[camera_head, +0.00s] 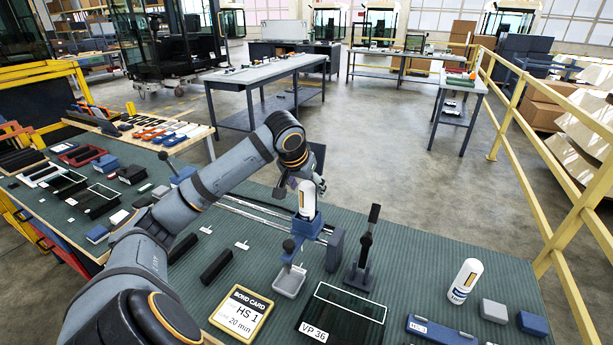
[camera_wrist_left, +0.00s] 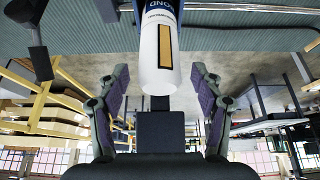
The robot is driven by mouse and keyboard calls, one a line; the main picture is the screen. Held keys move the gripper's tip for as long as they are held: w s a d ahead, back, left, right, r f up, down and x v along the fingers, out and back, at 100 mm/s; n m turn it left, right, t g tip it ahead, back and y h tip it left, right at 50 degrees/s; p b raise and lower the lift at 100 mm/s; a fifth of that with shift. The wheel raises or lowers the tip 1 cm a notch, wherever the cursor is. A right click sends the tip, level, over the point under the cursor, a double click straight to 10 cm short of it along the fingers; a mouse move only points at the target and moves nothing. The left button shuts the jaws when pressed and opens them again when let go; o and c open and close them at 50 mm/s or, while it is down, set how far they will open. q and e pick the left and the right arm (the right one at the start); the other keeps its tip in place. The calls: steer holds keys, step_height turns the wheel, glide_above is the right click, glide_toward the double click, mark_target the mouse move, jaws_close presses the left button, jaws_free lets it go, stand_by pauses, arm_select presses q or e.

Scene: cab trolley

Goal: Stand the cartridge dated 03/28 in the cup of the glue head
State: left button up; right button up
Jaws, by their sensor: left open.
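A white cartridge (camera_head: 306,198) with a yellow-brown strip stands upright in the blue cup (camera_head: 306,226) of the glue head (camera_head: 333,248). Its date cannot be read. In the left wrist view the same cartridge (camera_wrist_left: 158,60) shows its rounded white end between my spread fingers, with gaps on both sides. My left gripper (camera_head: 302,181) is open at the cartridge's upper end. A second white cartridge (camera_head: 465,281) with a dark lower band stands on the green bench at the right; its date is too small to read. My right gripper is not in view.
A black lever stand (camera_head: 364,252) rises right of the glue head. A grey tray (camera_head: 289,282), a bond card (camera_head: 241,312) and a dark case marked VP 36 (camera_head: 342,318) lie in front. Grey and blue blocks (camera_head: 494,311) sit at the right. A yellow rail (camera_head: 540,165) borders the right side.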

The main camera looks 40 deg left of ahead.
arm_select(q)
step_height(320, 180, up, 7)
steer(key=shift+r, duration=0.1)
step_height(320, 180, up, 8)
steer(key=p, duration=0.8)
stand_by(0.4)
stand_by(0.3)
